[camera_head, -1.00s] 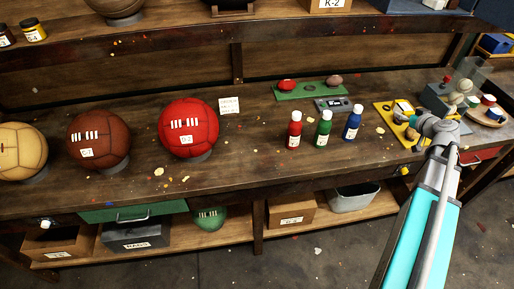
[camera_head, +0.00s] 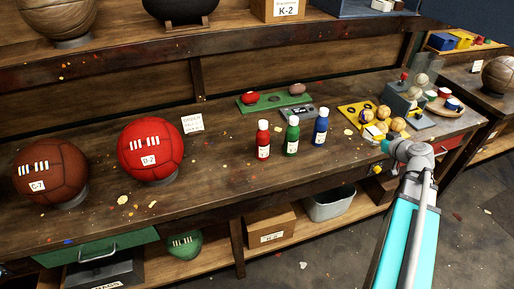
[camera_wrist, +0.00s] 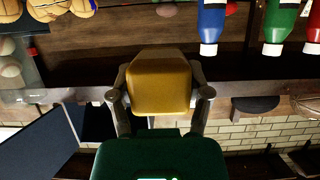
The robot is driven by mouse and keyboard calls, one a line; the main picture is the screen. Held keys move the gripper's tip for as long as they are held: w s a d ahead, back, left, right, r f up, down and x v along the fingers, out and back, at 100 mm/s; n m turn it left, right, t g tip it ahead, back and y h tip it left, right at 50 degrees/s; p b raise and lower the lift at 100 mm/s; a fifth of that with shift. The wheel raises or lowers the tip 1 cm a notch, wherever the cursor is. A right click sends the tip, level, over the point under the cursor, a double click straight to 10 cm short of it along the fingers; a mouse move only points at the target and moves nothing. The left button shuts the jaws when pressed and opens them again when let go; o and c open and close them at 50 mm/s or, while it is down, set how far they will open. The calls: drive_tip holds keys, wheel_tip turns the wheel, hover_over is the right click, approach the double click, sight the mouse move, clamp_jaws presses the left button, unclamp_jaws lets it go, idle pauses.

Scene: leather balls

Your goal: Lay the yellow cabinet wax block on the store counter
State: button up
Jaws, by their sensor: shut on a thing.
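The yellow wax block (camera_wrist: 160,82) fills the middle of the wrist view. My gripper (camera_wrist: 160,92) is shut on it, with one finger on each side. The block is held up, clear of any surface in that view. In the head view my wrist hangs by the front edge of the long wooden bench (camera_head: 225,180), near its right end. The fingers and block are not clear there. A second counter (camera_head: 488,103) stands at the far right; I cannot tell whether it is the store counter.
Red (camera_head: 263,140), green (camera_head: 291,136) and blue (camera_head: 320,126) bottles stand on the bench. A brown ball (camera_head: 500,75) sits on the second counter.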

drive_tip(key=w+f+b, duration=0.3)
drive_tip(key=w, duration=0.1)
drive_tip(key=w+f+b, duration=0.3)
drive_tip(key=w, duration=0.1)
drive_tip(key=w+f+b, duration=0.3)
drive_tip(key=w, duration=0.2)
drive_tip(key=shift+w+a, duration=0.1)
drive_tip(key=shift+a, duration=0.15)
drive_tip(key=shift+f, duration=0.1)
drive_tip(key=shift+w+f+b, duration=0.4)
drive_tip(key=shift+f+b, duration=0.05)
drive_tip(key=shift+b, duration=0.15)
drive_tip(key=shift+f+b, duration=1.45)
drive_tip(key=shift+f, duration=0.15)
drive_tip(key=o, duration=1.3)
drive_tip(key=shift+c, duration=0.2)
